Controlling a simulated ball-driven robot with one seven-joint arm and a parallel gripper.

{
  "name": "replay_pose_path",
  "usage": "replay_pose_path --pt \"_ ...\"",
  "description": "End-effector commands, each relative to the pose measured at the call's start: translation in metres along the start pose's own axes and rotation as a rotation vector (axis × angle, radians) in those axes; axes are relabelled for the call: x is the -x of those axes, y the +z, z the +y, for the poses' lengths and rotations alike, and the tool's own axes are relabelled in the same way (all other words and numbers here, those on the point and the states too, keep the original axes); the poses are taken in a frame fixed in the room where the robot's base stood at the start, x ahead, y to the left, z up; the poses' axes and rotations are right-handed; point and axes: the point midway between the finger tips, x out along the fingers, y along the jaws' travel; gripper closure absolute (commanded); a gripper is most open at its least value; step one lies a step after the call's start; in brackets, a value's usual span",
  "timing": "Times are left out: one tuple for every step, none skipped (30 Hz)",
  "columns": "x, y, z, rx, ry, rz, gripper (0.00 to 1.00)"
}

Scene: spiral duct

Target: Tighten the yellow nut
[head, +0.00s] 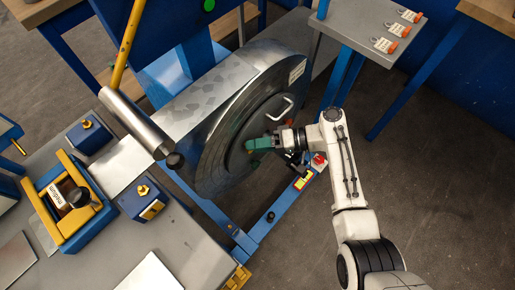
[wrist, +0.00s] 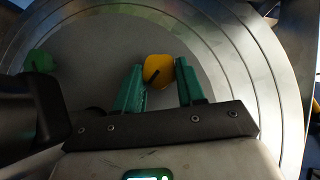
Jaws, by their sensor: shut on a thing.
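The yellow nut (wrist: 158,69) shows in the wrist view, set against the round grey face of the coil drum, with a dark mark across it. My gripper (wrist: 160,76) has its green fingers on either side of the nut and is shut on it. In the head view my gripper (head: 250,145) reaches the drum's face near its middle, and its fingers hide the nut there.
The drum (head: 215,155) stands on a blue frame (head: 262,232) with a white handle (head: 281,108) on its face. A green knob (wrist: 39,62) is at the left in the wrist view. A grey bench (head: 375,45) with orange-capped items stands at upper right. Open floor lies to the right.

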Motion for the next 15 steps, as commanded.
replay_pose_path --pt "-0.0006 0.0007 0.005 -0.023 -0.021 0.001 0.91" --pt "-0.0006 0.0008 0.005 -0.035 -0.033 0.001 0.91" --pt "-0.0007 0.0007 0.0049 -0.051 -0.049 0.001 0.91" --pt "-0.0006 0.0007 0.005 -0.061 -0.059 0.001 0.91" --pt "-0.0005 0.0008 0.0051 -0.071 -0.068 0.001 0.91" --pt "-0.0004 0.0007 0.0049 -0.083 -0.081 0.001 0.91" --pt "-0.0003 0.0006 0.0048 -0.091 -0.089 0.001 0.91" --pt "-0.0002 0.0005 0.0048 -0.098 -0.095 0.002 0.91" --pt "-0.0002 0.0003 0.0047 -0.106 -0.103 0.002 0.91" --pt "-0.0002 0.0003 0.0045 -0.111 -0.109 0.002 0.91" --pt "-0.0002 0.0003 0.0043 -0.116 -0.114 0.002 0.91" --pt "-0.0002 0.0003 0.0042 -0.122 -0.119 0.002 0.91" --pt "-0.0001 0.0004 0.0041 -0.126 -0.123 0.001 0.91" --pt "-0.0001 0.0004 0.004 -0.129 -0.125 0.001 0.91" --pt "-0.0001 0.0005 0.004 -0.132 -0.128 0.001 0.91"
